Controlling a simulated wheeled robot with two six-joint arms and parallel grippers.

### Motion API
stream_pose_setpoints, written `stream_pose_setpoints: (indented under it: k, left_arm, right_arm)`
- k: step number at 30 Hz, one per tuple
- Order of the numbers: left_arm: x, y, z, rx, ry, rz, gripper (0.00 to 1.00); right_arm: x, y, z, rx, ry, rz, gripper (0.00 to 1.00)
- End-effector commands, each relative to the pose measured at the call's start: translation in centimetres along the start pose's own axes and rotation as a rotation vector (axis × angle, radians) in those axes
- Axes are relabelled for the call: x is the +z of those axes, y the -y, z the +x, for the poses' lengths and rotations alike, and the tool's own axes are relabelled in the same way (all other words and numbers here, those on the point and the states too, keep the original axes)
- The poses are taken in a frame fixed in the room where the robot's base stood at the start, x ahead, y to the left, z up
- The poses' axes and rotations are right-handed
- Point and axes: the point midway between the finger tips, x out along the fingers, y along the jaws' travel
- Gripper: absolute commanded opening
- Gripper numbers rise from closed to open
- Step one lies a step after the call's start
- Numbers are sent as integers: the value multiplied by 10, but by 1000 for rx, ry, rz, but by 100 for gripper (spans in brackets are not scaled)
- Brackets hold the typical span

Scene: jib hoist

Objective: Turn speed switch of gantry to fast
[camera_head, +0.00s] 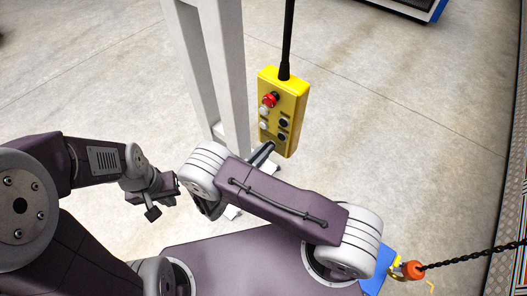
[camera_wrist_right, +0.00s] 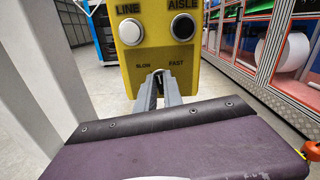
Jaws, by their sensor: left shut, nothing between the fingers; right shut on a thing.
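The yellow control pendant (camera_head: 290,92) hangs from a black cable in the head view, with a red button at its top and several round buttons below. In the right wrist view its lower face (camera_wrist_right: 135,66) shows "LINE" and "AISLE" above, with "SLOW" at left and "FAST" at right lower down. My right gripper (camera_wrist_right: 158,78) is shut on the speed switch between and just below these two labels. The fingers hide most of the switch, so its exact pointing is unclear. My left gripper (camera_head: 172,188) is shut and empty, left of the pendant and apart from it.
A pale grey post (camera_head: 228,65) stands just left of the pendant. An orange hook (camera_head: 411,270) on a black chain is at the lower right. Machines with red framing (camera_wrist_right: 275,50) stand behind on the right. Open concrete floor surrounds the pendant.

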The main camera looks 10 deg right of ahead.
Motion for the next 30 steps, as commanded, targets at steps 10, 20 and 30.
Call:
stream_pose_setpoints:
  k: [10,20,30]
  left_arm:
    - [2,0,16,0,0,0,0]
    - [3,1,31,0,0,0,0]
    - [4,1,43,0,0,0,0]
  right_arm:
    - [-4,3,1,-5,-2,324,0]
    - [-5,4,1,-4,-2,623,0]
    - [-4,4,1,-3,-2,847,0]
